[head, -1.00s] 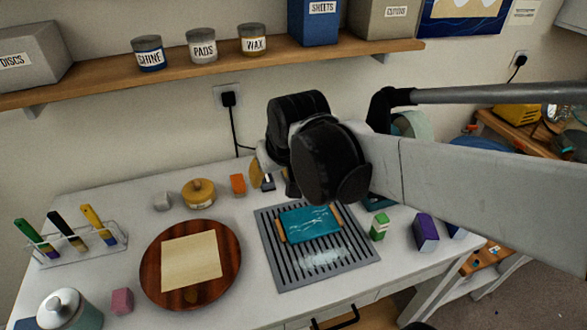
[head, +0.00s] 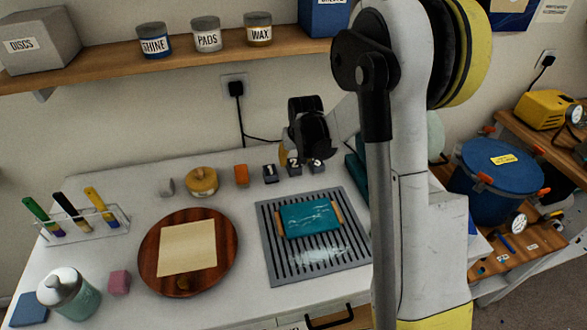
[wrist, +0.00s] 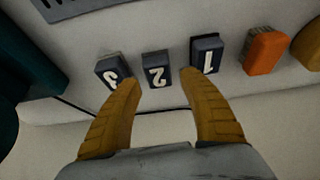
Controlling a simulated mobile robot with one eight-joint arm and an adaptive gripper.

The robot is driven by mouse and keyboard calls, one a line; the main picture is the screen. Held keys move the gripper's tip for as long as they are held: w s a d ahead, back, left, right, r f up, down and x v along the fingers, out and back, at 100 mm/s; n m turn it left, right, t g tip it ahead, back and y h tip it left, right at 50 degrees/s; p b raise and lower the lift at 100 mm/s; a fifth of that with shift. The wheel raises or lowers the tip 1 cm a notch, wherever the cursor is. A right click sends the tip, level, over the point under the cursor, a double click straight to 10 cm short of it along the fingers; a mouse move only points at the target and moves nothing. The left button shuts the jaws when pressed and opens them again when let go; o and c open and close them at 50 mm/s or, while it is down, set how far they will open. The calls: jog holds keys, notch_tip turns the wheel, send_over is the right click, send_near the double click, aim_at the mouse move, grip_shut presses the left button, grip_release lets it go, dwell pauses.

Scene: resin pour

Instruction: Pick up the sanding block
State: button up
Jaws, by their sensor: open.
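Three small dark blocks stand in a row at the back of the white table: block 1 (head: 270,174), block 2 (head: 294,169) and block 3 (head: 317,167). I cannot tell whether one of them is the sanding block. My gripper (wrist: 160,80) is open and empty, with its yellow fingers pointing at the row. In the wrist view, block 2 (wrist: 156,66) shows between the fingertips, block 1 (wrist: 206,53) is by the right fingertip and block 3 (wrist: 113,70) by the left. In the head view my gripper partly covers the area above blocks 2 and 3.
An orange block (head: 241,175) and a yellow round container (head: 202,181) stand left of the row. A grey slatted rack (head: 276,260) with a teal piece (head: 309,221) lies in front. A teal object (wrist: 25,85) is close at the wrist view's left. The shelf (head: 110,73) runs above.

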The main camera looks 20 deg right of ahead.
aim_at(294, 164)
jog(key=b+x, duration=0.1)
jog(key=x, duration=0.2)
jog(key=b+x, duration=0.1)
jog(key=x, duration=0.1)
jog(key=shift+w+d+f, duration=0.25)
jog(key=shift+w, duration=0.05)
jog(key=shift+r, duration=0.1)
jog(key=c, duration=1)
